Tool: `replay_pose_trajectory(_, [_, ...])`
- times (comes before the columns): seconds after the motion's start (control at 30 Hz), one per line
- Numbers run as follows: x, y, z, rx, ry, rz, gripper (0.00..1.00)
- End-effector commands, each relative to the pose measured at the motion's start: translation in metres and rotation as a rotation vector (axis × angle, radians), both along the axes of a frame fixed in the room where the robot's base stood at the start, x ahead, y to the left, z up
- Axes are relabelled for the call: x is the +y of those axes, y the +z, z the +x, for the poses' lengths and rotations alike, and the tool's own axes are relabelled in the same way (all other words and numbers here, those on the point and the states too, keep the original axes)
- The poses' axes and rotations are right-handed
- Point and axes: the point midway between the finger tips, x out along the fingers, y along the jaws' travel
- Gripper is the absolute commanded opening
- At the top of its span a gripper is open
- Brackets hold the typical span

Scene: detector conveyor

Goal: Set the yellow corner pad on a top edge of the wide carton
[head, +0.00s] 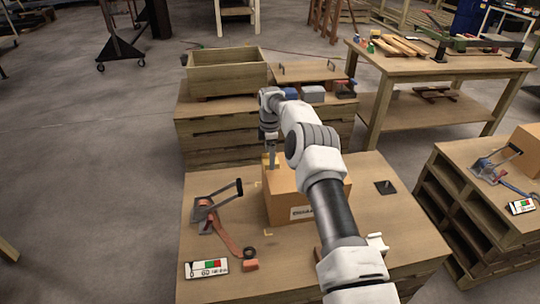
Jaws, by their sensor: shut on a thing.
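The wide carton (285,205) is a brown box with a printed label on its front, standing on the near wooden table. My arm crosses over it and hides part of its top and right side. My gripper (270,160) points down at the carton's far left top edge. It is shut on the yellow corner pad (271,162), a small yellowish patch mostly hidden by the fingers. The pad is at or just above the edge; I cannot tell whether it touches.
A black plate (385,187) lies right. An open wooden crate (227,74) stands behind.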

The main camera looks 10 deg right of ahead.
Motion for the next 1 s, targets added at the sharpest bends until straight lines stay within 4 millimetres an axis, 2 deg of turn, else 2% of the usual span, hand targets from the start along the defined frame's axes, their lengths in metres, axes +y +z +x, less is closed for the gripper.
replay_pose_trajectory(0.37, [0.0,-0.001,0.0,-0.001,0.0,0.0,0.25])
replay_pose_trajectory(1.0, [0.0,-0.017,0.0,-0.001,0.0,0.0,0.25])
